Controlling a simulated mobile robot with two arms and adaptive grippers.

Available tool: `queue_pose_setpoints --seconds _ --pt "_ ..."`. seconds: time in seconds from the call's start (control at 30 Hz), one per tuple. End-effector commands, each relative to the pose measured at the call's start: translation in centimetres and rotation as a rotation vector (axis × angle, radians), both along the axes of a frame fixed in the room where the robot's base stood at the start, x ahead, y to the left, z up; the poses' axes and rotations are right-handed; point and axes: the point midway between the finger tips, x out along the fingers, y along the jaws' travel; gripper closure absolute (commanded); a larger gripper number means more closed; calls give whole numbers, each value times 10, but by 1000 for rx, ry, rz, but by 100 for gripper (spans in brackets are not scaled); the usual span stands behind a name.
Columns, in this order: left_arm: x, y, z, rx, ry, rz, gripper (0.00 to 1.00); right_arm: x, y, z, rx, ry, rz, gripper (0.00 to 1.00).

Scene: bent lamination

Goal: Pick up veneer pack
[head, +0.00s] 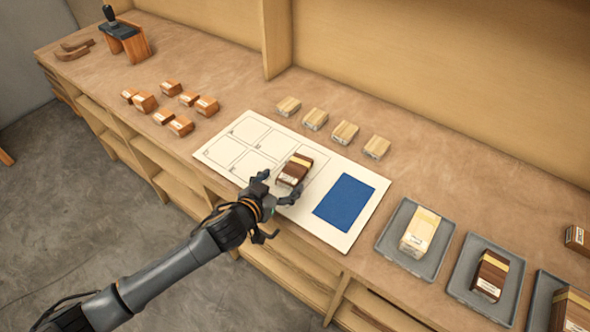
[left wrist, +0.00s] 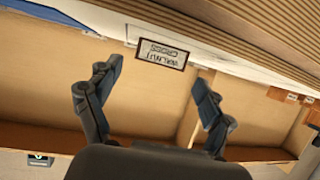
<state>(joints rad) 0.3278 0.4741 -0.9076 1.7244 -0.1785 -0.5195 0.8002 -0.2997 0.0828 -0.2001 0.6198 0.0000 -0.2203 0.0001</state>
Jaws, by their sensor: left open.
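A dark brown striped veneer pack (head: 294,170) with a pale label lies on the white board, just left of the blue rectangle. My left gripper (head: 279,185) is open at the near side of this pack, its two fingers spread and nothing between them. In the left wrist view, both fingers of the left gripper (left wrist: 156,78) stand apart below the striped veneer pack (left wrist: 230,22), whose label (left wrist: 162,54) faces the camera between them. I cannot tell whether a finger touches the pack. My right gripper is in neither view.
The white board (head: 226,172) has outlined cells and a blue rectangle (head: 345,202). Several small orange-brown blocks (head: 145,103) lie at left, several pale blocks (head: 345,132) behind. Grey trays (head: 383,245) with packs stand at right. The bench's front edge is close below my left gripper.

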Motion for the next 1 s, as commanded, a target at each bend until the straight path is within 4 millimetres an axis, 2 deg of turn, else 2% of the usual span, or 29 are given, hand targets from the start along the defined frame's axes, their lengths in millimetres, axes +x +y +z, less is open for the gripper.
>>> queue_pose_setpoints --seconds 0.17,0.33,0.5,0.8,0.87,1.0 --pt "9 -7 -2 0 1 0 19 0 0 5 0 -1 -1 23" --pt "27 -19 -8 1 0 0 19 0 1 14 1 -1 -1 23" --pt "40 -26 -17 0 1 0 19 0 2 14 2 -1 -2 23" --pt "43 -27 -19 0 1 0 19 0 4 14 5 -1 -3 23" --pt "42 -27 -19 0 1 0 29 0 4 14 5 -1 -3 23" --pt "42 -27 -19 0 1 0 58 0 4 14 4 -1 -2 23"
